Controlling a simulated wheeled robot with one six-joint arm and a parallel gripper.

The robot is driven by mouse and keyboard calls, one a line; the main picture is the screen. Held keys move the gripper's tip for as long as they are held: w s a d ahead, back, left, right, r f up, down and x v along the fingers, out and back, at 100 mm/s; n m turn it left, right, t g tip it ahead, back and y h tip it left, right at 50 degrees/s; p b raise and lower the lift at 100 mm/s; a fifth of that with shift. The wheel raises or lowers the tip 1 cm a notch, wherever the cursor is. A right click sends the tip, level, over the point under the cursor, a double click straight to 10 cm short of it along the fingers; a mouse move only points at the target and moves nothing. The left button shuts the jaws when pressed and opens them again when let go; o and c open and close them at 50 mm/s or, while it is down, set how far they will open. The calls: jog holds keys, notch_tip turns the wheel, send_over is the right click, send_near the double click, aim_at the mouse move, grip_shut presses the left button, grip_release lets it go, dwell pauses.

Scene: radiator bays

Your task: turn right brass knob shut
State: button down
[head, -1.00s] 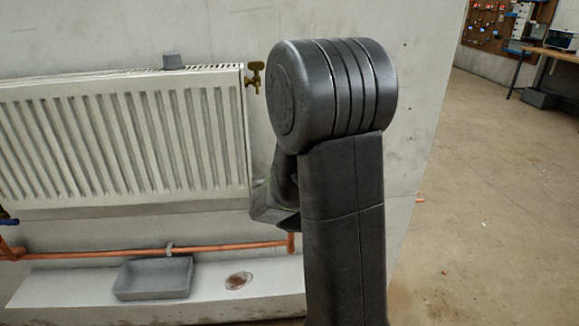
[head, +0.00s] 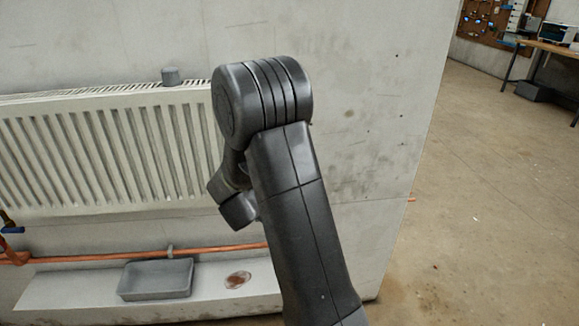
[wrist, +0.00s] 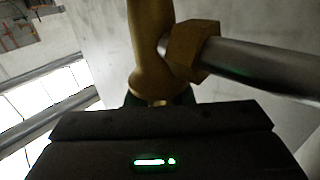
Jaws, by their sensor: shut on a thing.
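In the wrist view, a brass fitting (wrist: 150,45) with a brass hex nut (wrist: 192,50) and a grey metal pipe (wrist: 265,68) running off to the right fills the top middle. Its lower end runs down behind the dark front of my gripper (wrist: 157,101). My gripper is shut there on the brass knob; the fingertips and most of the knob are hidden. In the head view, my arm covers the radiator's right end, so the brass valve there and my gripper are hidden.
The white radiator (head: 105,150) hangs on the wall. A grey cap (head: 170,76) stands on its top. A blue-handled valve (head: 12,229) is at far left.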

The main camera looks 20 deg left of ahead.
jog(key=shift+r+m+h, duration=0.1)
jog(key=shift+m+h, duration=0.3)
jog(key=shift+h, duration=0.1)
jog(key=c, duration=1.3)
grip_release()
jog(key=v, duration=1.3)
jog(key=shift+s, duration=0.35)
jog(key=shift+w, duration=0.1)
